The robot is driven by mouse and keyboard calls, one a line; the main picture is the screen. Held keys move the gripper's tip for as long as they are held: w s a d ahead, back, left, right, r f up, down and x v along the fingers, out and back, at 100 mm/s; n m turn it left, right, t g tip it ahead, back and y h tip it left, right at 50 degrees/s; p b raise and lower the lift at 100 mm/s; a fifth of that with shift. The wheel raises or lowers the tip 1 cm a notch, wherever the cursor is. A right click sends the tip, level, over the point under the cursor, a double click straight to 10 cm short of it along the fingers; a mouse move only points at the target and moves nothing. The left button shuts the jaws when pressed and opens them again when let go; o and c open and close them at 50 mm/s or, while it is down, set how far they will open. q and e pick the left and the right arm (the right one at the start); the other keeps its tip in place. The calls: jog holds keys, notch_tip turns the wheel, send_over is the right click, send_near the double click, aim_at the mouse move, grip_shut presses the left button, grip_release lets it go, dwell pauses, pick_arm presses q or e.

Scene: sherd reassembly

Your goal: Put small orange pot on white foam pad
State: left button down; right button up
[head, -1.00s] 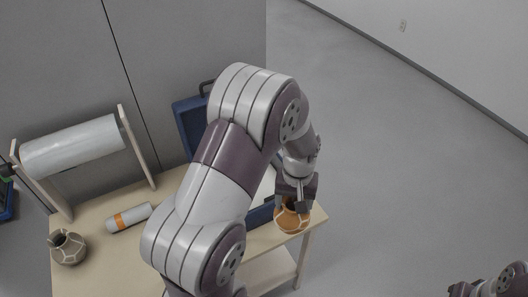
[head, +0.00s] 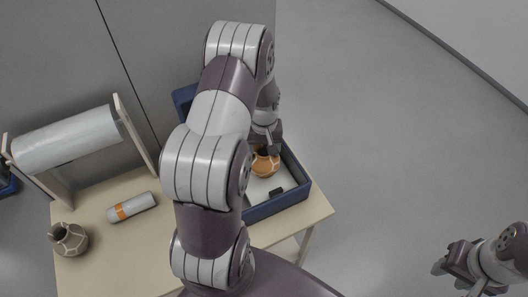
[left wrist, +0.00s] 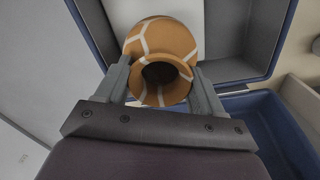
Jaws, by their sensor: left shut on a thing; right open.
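The small orange pot (head: 265,166), with pale lines across it, is held by my left gripper (head: 266,146) over the open blue case. In the left wrist view the pot (left wrist: 158,38) sits between the two fingers (left wrist: 163,86), its dark mouth toward the camera. The white foam pad (head: 258,189) lies inside the case and shows below the pot in the head view; it also shows behind the pot in the left wrist view (left wrist: 192,12). I cannot tell whether the pot touches the pad. My right gripper (head: 446,264) is open and empty, away at the lower right.
The blue case (head: 283,203) has raised walls and a small dark item (head: 276,192) inside. On the wooden table (head: 100,265) are a brown pot (head: 68,239) with pale lines, a white cylinder with an orange band (head: 132,206) and a paper roll on a stand (head: 66,139).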

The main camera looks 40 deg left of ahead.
pick_arm(q)
notch_tip(320, 180, down, 2)
jog(key=shift+d+f, duration=0.1)
jog(key=shift+f, duration=0.3)
jog(key=shift+c, duration=0.7)
grip_release()
notch_tip(320, 180, up, 12)
jog(key=shift+d+b, duration=0.1)
jog(key=shift+b, duration=0.5)
jog(key=s+d+r+m, duration=0.1)
jog(key=s+d+m, duration=0.3)
jog(key=d, duration=0.3)
jog(key=s+d+r+m+t, duration=0.1)
jog(key=s+d+r+m, duration=0.1)
jog(key=s+d+m, duration=0.2)
jog(key=s+d, duration=0.2)
jog(key=d, duration=0.2)
